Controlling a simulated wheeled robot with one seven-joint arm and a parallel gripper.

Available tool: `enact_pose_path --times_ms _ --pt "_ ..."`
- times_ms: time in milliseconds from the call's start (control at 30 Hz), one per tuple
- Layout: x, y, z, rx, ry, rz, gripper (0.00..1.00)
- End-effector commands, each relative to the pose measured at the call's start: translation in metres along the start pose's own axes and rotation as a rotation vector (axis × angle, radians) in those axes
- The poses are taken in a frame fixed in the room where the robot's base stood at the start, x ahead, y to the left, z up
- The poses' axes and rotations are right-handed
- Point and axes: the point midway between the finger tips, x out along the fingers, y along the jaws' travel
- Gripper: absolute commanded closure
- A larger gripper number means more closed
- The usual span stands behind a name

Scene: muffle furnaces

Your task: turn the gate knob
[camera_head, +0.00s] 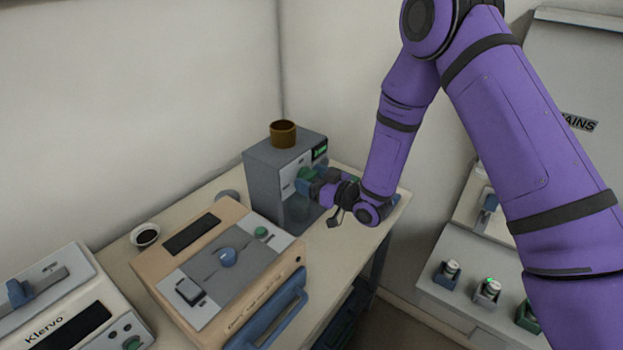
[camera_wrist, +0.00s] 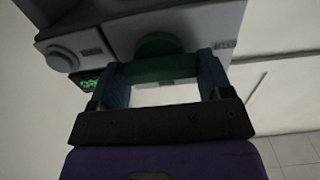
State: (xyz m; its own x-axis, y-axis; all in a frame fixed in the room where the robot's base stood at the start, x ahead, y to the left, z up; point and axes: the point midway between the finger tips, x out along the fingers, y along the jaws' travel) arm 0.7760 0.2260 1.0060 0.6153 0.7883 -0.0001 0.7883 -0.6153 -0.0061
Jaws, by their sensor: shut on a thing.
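A grey furnace-like box (camera_head: 268,177) stands at the far end of the bench with a green knob (camera_head: 304,173) on its front panel. My gripper (camera_head: 313,184) is at this panel, its two blue fingers closed on the knob. In the wrist view the green knob (camera_wrist: 160,66) sits between the fingertips, one on each side. A lettered label is beside it but I cannot read it. The knob's pointer or angle mark is not visible. A paler round knob (camera_wrist: 62,57) and a lit green display (camera_wrist: 90,82) are to its left in the wrist view.
A brown cup (camera_head: 283,133) stands on the grey box. A tan device (camera_head: 215,268) with a blue handle and a white Klervo device (camera_head: 75,305) are nearer on the bench.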

Motion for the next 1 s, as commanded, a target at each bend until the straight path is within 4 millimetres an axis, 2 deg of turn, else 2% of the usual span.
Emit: enact_pose_path --times_ms 367,1000 --pt "-0.0008 0.0021 -0.0001 0.163 0.001 0.002 0.51" --pt "-0.0009 0.0044 0.0011 0.761 0.002 0.003 0.51"
